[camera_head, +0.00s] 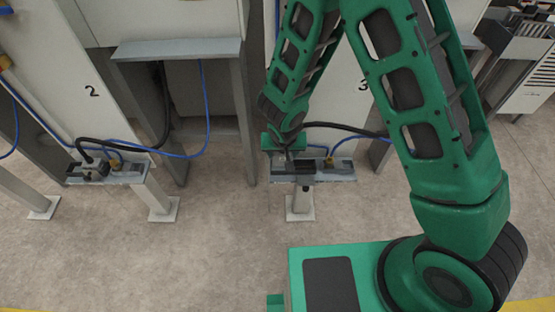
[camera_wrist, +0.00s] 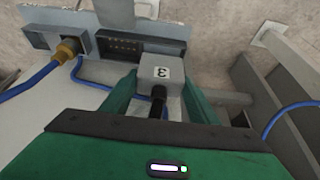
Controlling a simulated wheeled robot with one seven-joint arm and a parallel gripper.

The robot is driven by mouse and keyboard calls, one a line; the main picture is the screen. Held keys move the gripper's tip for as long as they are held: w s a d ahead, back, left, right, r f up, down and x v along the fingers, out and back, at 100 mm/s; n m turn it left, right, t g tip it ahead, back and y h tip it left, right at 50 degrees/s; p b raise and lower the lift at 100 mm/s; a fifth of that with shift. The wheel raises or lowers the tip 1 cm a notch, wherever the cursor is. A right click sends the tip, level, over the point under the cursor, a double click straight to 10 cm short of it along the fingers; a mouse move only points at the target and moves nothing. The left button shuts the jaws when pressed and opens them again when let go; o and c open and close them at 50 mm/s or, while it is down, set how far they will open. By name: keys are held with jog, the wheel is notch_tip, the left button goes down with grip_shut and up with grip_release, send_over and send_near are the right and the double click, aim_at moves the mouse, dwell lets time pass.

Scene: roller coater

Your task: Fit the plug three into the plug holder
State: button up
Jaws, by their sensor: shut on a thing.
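Plug three is a grey block marked "3" (camera_wrist: 161,70) in the wrist view, with a black cable end toward my wrist. My gripper (camera_wrist: 158,88) is shut on it, one green finger on each side. The plug holder is the dark slotted block (camera_wrist: 122,46) on a grey ledge, just beyond the plug and to its left. The plug overlaps the holder's right end in this view, and I cannot tell whether they touch. In the head view my gripper (camera_head: 287,143) is over the ledge at station 3, near the dark holder (camera_head: 306,168); the plug is hard to make out there.
A brass fitting with a blue hose (camera_wrist: 68,50) sits left of the holder in the wrist view. The ledge (camera_head: 338,172) stands on a post. Station 2 has a similar ledge (camera_head: 129,172) at left. A black cable (camera_head: 345,127) runs right behind my gripper. The floor in front is clear.

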aim_at(282, 160)
jog(key=shift+f, duration=1.45)
jog(key=shift+c, duration=0.7)
jog(key=shift+s+f, duration=0.2)
jog(key=shift+f, duration=0.35)
grip_shut()
jog(key=shift+w+d+f, duration=0.1)
jog(key=shift+f, duration=0.05)
jog(key=o, duration=1)
grip_release()
jog(key=shift+w+f, duration=0.1)
jog(key=shift+f, duration=0.05)
jog(key=o, duration=0.4)
jog(key=shift+r, duration=0.25)
